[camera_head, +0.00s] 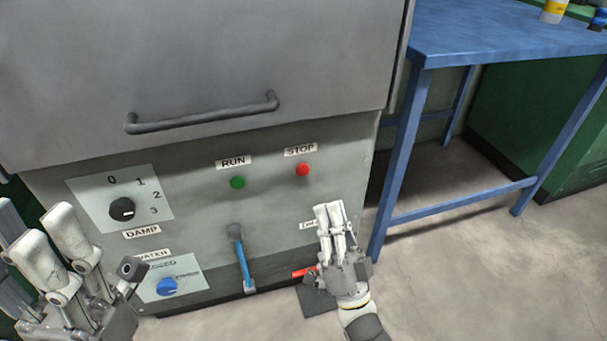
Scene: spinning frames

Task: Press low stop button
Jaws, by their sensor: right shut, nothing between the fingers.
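A round red button (303,169) sits under the STOP label (300,150) on the lower grey machine panel, and nothing covers it. My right gripper (329,210) is shut and empty, fingers pointing up, below and slightly right of the red button in the picture. It appears apart from the button. My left gripper (88,248) is at the lower left, in front of the panel, with its fingers spread and nothing seen between them.
A green button (237,183) is under RUN, left of the red one. A DAMP dial (122,209), a blue WATER knob (166,287) and a blue lever (243,262) are on the panel. A red piece (303,272) is beside my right gripper. A blue table (480,35) stands right.

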